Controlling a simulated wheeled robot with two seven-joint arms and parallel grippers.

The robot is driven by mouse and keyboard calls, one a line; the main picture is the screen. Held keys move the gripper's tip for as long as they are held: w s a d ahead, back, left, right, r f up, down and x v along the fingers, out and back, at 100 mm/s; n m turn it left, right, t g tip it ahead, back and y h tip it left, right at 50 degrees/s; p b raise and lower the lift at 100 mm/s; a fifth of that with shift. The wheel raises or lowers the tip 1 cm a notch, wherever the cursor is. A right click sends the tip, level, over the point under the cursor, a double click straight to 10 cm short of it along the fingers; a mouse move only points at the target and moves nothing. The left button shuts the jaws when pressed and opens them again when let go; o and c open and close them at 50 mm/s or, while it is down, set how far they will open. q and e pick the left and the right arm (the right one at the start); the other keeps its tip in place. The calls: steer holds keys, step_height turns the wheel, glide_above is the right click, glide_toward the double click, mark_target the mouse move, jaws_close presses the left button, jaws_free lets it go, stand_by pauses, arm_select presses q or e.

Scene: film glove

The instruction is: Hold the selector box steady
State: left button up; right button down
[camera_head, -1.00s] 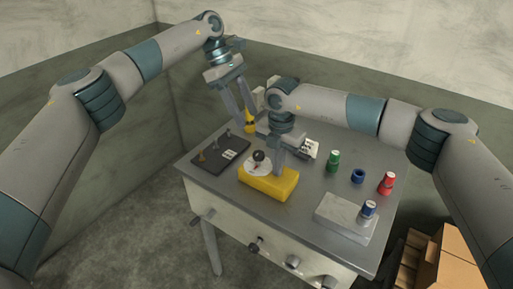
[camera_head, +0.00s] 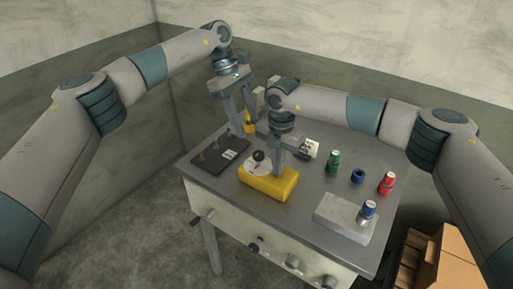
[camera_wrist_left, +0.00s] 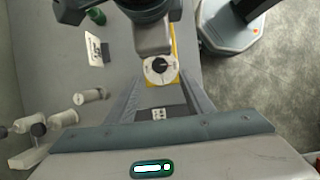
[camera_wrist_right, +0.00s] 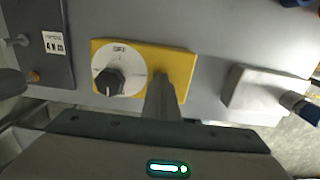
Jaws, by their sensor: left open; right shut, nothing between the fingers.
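The selector box (camera_head: 282,187) is yellow, with a black knob (camera_head: 259,156) on a white dial, and lies on the grey table. It also shows in the right wrist view (camera_wrist_right: 180,66), where the dial reads OFF at its top. My right gripper (camera_head: 278,172) is shut and empty, pointing down at the box top beside the dial; its fingertips look in contact, though I cannot be sure. My left gripper (camera_head: 243,131) is open and empty, above the table behind the box. In the left wrist view the dial (camera_wrist_left: 160,68) lies beyond its fingers; my right arm partly hides the box.
A dark panel (camera_head: 208,165) with small levers lies left of the box. A yellow object (camera_head: 249,127) stands behind it.

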mark_target(259, 153)
arm_select(q)
steer(key=x, duration=0.9)
steer(key=shift+f, duration=0.2)
steer(key=c, duration=1.1)
steer(key=shift+o, duration=0.2)
steer(key=shift+n, duration=0.4)
steer(key=n, duration=0.1)
steer(key=n+t, duration=0.1)
steer(key=n, duration=0.1)
steer(key=shift+s+t+h, duration=0.2)
steer(key=shift+t+h, duration=0.1)
steer(key=shift+s+r+n+t, duration=0.1)
steer(key=shift+n+t, duration=0.6)
steer(key=shift+n, duration=1.3)
